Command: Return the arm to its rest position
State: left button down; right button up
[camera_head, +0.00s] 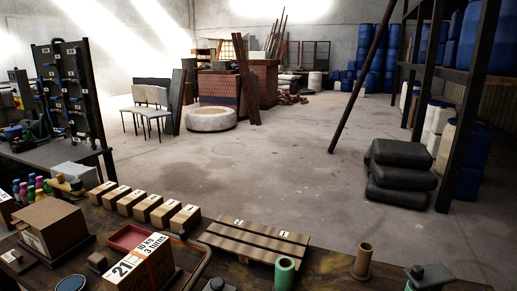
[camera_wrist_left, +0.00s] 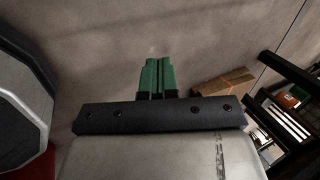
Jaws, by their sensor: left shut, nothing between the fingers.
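My left gripper (camera_wrist_left: 158,76) shows in the left wrist view, its two green fingers pressed together with nothing between them. Its dark mounting bar (camera_wrist_left: 160,115) lies across the middle of that view. The fingers are over a plain grey-brown surface and touch no object that I can see. A brown cardboard box (camera_wrist_left: 224,82) lies to the right of the fingers, apart from them. Neither gripper shows in the head view.
In the head view a workbench in front holds small cartons (camera_head: 163,211), a slatted wooden pallet (camera_head: 254,243), a labelled box (camera_head: 142,264) and a green cylinder (camera_head: 285,273). Black sacks (camera_head: 400,174) are stacked at right, beside a rack post. The middle floor (camera_head: 270,160) is clear.

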pick_arm(q)
jog(key=s+d+f+h+p, duration=0.1)
jog(key=d+h, duration=0.1)
jog(key=d, duration=1.2)
jog(key=d+f+n+h+p, duration=0.1)
jog(key=d+f+h, duration=0.1)
jog(key=d, duration=1.3)
jog(key=shift+s+f+n+p, duration=0.2)
jog(key=shift+s+n+p, duration=0.1)
jog(key=shift+s, duration=0.1)
